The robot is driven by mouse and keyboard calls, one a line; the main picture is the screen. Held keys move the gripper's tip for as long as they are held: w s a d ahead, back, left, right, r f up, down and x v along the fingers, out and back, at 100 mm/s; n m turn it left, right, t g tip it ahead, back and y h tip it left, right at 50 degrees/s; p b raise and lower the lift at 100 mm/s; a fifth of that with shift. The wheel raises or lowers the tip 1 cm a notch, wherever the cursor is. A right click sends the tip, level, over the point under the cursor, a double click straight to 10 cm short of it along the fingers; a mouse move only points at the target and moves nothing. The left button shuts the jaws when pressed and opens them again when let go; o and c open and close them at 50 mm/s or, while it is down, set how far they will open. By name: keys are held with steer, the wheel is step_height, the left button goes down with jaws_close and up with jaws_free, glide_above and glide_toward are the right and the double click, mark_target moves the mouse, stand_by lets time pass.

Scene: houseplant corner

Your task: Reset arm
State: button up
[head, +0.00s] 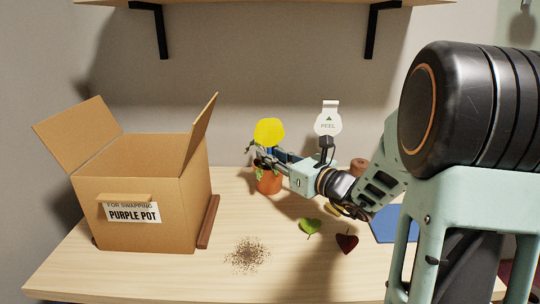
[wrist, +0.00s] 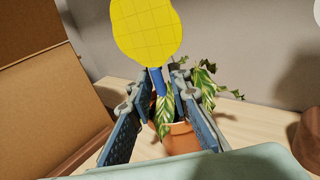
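My gripper (head: 262,160) is at the potted plant near the back middle of the table. In the wrist view its two fingers (wrist: 163,85) stand apart, one on each side of a blue stem (wrist: 158,82). I see a gap beside the stem and no clear contact. The stem carries a round yellow gridded disc (head: 269,131), upright above the plant; it fills the top of the wrist view (wrist: 147,30). The striped leaves (wrist: 200,80) grow from a terracotta pot (head: 270,183). The stem's lower end is hidden by leaves.
An open cardboard box (head: 150,180) labelled PURPLE POT stands left. A white PEEL disc (head: 328,121) shows behind my arm. A brown pot (head: 359,166), blue mat (head: 395,225), green leaf (head: 310,227), dark red leaf (head: 347,243) and spilled soil (head: 247,255) are around. A shelf (head: 250,2) overhangs the back.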

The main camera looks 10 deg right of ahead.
steer(key=shift+o, duration=0.6)
steer(key=p+v, duration=0.1)
steer(key=v, duration=0.9)
stand_by(0.9)
